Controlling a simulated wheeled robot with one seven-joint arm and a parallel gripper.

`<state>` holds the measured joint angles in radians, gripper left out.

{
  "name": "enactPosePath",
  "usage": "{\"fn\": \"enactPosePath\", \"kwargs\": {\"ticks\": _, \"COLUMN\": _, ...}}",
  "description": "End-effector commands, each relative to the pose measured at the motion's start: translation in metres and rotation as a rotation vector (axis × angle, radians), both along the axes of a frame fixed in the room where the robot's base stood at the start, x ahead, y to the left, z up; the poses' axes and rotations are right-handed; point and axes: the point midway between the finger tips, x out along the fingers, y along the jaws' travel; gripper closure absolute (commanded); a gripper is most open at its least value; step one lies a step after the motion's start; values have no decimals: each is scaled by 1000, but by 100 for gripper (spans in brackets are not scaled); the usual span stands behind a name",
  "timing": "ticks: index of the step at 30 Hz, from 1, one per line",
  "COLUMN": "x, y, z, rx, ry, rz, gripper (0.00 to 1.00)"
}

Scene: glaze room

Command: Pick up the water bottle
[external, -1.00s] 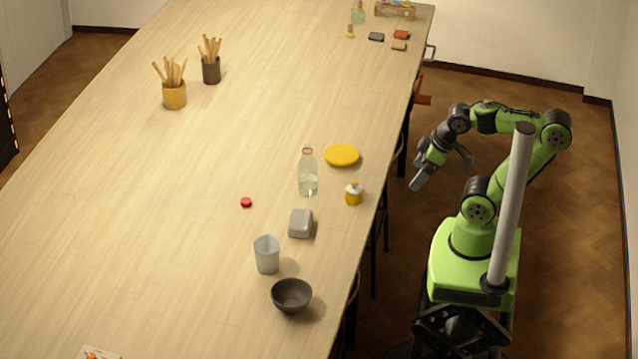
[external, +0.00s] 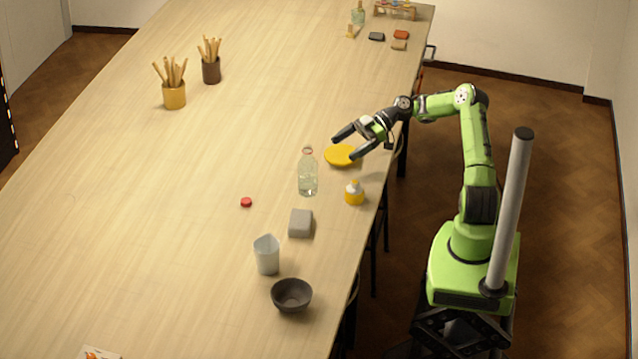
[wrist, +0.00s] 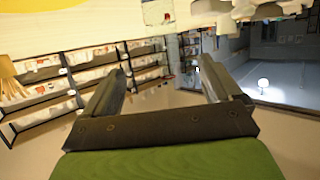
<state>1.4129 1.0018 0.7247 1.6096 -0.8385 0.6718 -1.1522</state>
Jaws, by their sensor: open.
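The water bottle (external: 307,174), clear with a reddish ring at its neck, stands upright on the long wooden table in the external view. My gripper (external: 343,147) is open and empty, over the yellow plate (external: 337,161) to the right of and slightly beyond the bottle. Its fingers point left and are apart from the bottle. In the wrist view, the two spread fingers of my gripper (wrist: 165,66) show with nothing between them, and I cannot make out the bottle there.
A yellow-and-white small bottle (external: 354,194) stands right of the water bottle. A grey block (external: 300,224), a pale cup (external: 266,256) and a dark bowl (external: 291,296) stand nearer the front. A red cap (external: 246,202) lies left. The table's left middle is clear.

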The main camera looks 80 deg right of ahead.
Motion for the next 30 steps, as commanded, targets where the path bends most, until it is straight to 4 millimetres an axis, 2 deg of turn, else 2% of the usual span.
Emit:
{"fn": "enactPosePath", "kwargs": {"ticks": 3, "x": 19, "y": 23, "z": -11, "rx": 2, "ry": 5, "rz": 10, "gripper": 9}}
{"fn": "enactPosePath", "kwargs": {"ticks": 9, "x": 51, "y": 55, "z": -28, "rx": 2, "ry": 8, "rz": 8, "gripper": 9}}
{"fn": "enactPosePath", "kwargs": {"ticks": 14, "x": 64, "y": 68, "z": -34, "rx": 1, "ry": 9, "rz": 6, "gripper": 9}}
{"fn": "enactPosePath", "kwargs": {"ticks": 21, "x": 91, "y": 98, "z": -49, "rx": 1, "ry": 10, "rz": 7, "gripper": 9}}
{"fn": "enactPosePath", "kwargs": {"ticks": 30, "x": 97, "y": 102, "z": -51, "rx": -1, "ry": 10, "rz": 4, "gripper": 10}}
